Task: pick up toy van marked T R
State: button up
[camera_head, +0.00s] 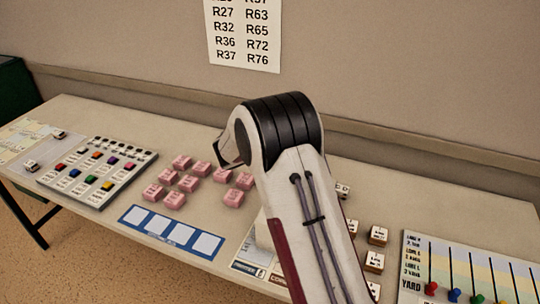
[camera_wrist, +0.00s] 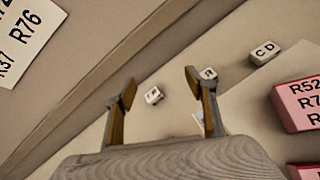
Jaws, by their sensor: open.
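In the wrist view my gripper (camera_wrist: 160,80) is open and empty, its two fingers apart above the table. A small white block (camera_wrist: 209,73) shows the letter R just beyond the right fingertip. The finger partly covers it, so I cannot tell whether a T stands before the R. Another small white block (camera_wrist: 153,96) lies between the fingers, further off; its marking is too small to read. A third white block (camera_wrist: 264,52), marked C D, is to the right. In the head view my arm hides the fingers, and no T R marking is readable.
Pink blocks (camera_wrist: 302,101) are at the right in the wrist view; several pink blocks (camera_head: 182,162) stand mid-table in the head view. A sorting board (camera_head: 97,172), a blue strip (camera_head: 172,231) and a yard board (camera_head: 468,270) are also there. The wall is close behind the table.

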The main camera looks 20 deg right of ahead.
jog(key=w+f+n, duration=0.2)
jog(key=f, duration=0.2)
jog(key=w+a+f+n+t, duration=0.1)
jog(key=w+f+n, duration=0.1)
jog(key=w+f, duration=0.1)
jog(key=w+a+f+n+t+y, duration=0.1)
jog(key=w+f+n, duration=0.1)
jog(key=f, duration=0.3)
jog(key=shift+w+a+f+n, duration=0.25)
jog(key=shift+w+f+n, duration=0.05)
jog(key=shift+w, duration=0.05)
jog(key=shift+x, duration=1.3)
jog(key=shift+d, duration=0.1)
jog(key=shift+r+x, duration=0.1)
jog(key=shift+x, duration=1.15)
jog(key=shift+r+x, duration=0.15)
jog(key=shift+x, duration=1.1)
jog(key=shift+w, duration=0.15)
jog(key=shift+c, duration=0.5)
jog(key=c, duration=1.1)
